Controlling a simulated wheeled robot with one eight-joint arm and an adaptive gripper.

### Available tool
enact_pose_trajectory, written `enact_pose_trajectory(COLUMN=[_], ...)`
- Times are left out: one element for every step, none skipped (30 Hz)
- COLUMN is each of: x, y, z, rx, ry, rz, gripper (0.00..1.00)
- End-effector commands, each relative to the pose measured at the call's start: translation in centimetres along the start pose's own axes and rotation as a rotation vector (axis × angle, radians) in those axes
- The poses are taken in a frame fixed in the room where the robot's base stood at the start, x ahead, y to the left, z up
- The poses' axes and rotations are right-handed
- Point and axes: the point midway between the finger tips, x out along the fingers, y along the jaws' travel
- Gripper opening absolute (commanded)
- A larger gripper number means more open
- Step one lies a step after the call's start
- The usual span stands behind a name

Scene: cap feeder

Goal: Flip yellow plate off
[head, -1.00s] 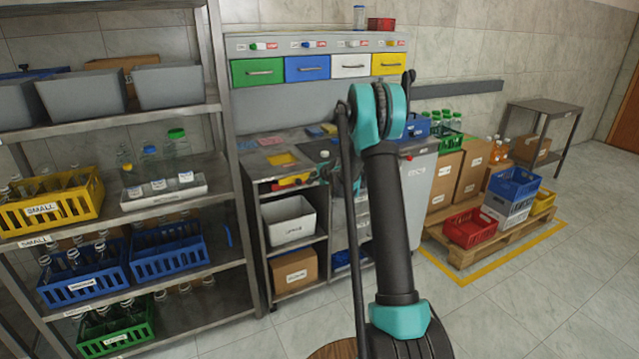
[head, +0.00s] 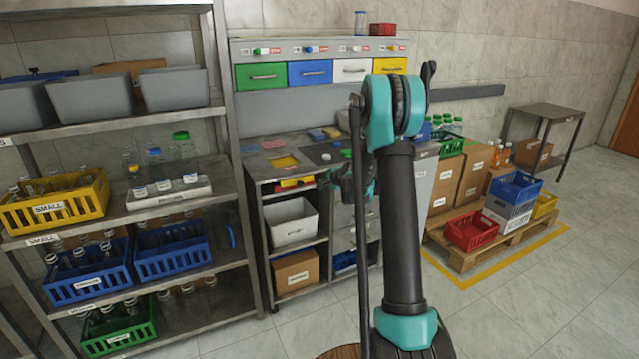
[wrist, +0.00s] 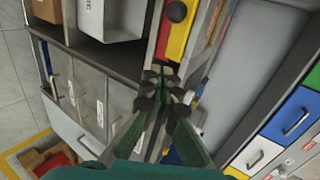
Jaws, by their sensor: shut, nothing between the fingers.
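The row of switches sits on the grey panel above the drawers in the head view. The yellow switch (head: 391,47) is at the right end of that row, above the yellow drawer (head: 389,66). Its position is too small to tell. A yellow square plate (head: 283,161) lies in the counter top at the left. My gripper (head: 350,180) hangs in front of the counter, below and apart from the switch panel, partly hidden by my arm. In the wrist view my gripper (wrist: 165,78) is shut and empty, with the cabinet behind it.
Green (head: 260,76), blue (head: 309,71) and white (head: 352,68) drawers line up beside the yellow one. A bottle shelf (head: 185,205) stands at the left. Cardboard boxes (head: 473,176) and crates (head: 472,231) on a pallet stand at the right. Open floor lies in front.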

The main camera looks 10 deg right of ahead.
Motion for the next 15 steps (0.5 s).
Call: enact_pose_trajectory(x=[-1.0, -1.6, -2.2, -2.8, -3.2, -3.7, -4.1, -4.4, -4.8, -5.0, -5.2, -5.4, -5.5, -5.6, -5.6], y=[0.0, 0.0, 0.0, 0.0, 0.0, 0.0, 0.0, 0.0, 0.0, 0.0, 0.0, 0.0, 0.0, 0.0, 0.0], z=[0.0, 0.0, -0.1, -0.1, -0.1, -0.1, 0.0, 0.0, 0.0, 0.0, 0.0, 0.0, 0.0, 0.0, 0.0], rx=[0.001, 0.001, 0.002, 0.002, 0.002, 0.002, 0.001, 0.001, 0.001, 0.001, 0.001, 0.001, 0.001, 0.001, 0.001], ry=[0.001, 0.001, 0.001, 0.001, 0.001, 0.001, 0.001, 0.001, 0.000, 0.000, 0.000, 0.000, 0.000, 0.000, 0.000], rz=[0.000, 0.000, 0.000, 0.000, 0.000, 0.000, 0.000, 0.000, 0.000, 0.000, 0.000, 0.000, 0.000, 0.000, 0.000], gripper=[0.00, 0.00, 0.00, 0.00, 0.00, 0.00, 0.00, 0.00, 0.00, 0.00, 0.00, 0.00, 0.00, 0.00, 0.00])
